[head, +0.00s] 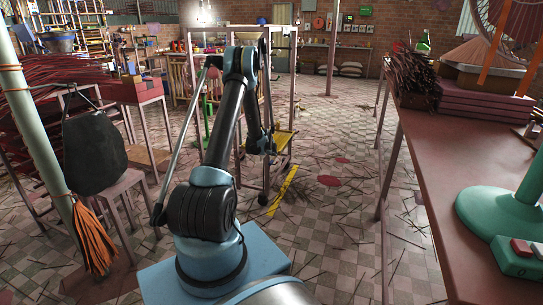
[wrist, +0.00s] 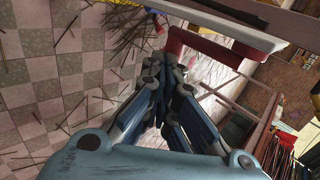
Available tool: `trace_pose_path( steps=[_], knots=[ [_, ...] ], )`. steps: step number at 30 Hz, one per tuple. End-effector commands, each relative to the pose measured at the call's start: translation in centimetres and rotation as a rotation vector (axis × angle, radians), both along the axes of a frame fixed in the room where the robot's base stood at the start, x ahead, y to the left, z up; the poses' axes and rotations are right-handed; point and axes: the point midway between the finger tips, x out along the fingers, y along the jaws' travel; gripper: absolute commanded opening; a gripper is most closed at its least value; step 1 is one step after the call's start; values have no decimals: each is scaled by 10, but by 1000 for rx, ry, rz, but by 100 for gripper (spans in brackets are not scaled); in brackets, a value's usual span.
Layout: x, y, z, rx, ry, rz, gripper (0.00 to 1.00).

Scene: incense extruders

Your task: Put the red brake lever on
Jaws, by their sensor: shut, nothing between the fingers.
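A red bar with a bent end (wrist: 215,50) lies just beyond my fingertips in the wrist view, under a pale plate. It may be the red brake lever, but I cannot confirm this. My gripper (wrist: 168,70) is shut with nothing held, its fingers close together and pointing at the bar's bent end. I cannot tell whether they touch it. In the head view my gripper (head: 264,143) hangs at the end of my folded arm, in front of a pinkish frame (head: 236,165). I cannot make out the red bar there.
Thin sticks litter the checkered floor, which has open room at centre right.

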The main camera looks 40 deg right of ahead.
Motion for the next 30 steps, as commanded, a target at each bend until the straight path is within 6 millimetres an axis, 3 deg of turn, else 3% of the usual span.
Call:
trace_pose_path(
  steps=[14, 30],
  knots=[
    [-4, 6, 5, 0, 0, -1, 0],
    [-42, 66, 54, 0, 1, -2, 0]
  ],
)
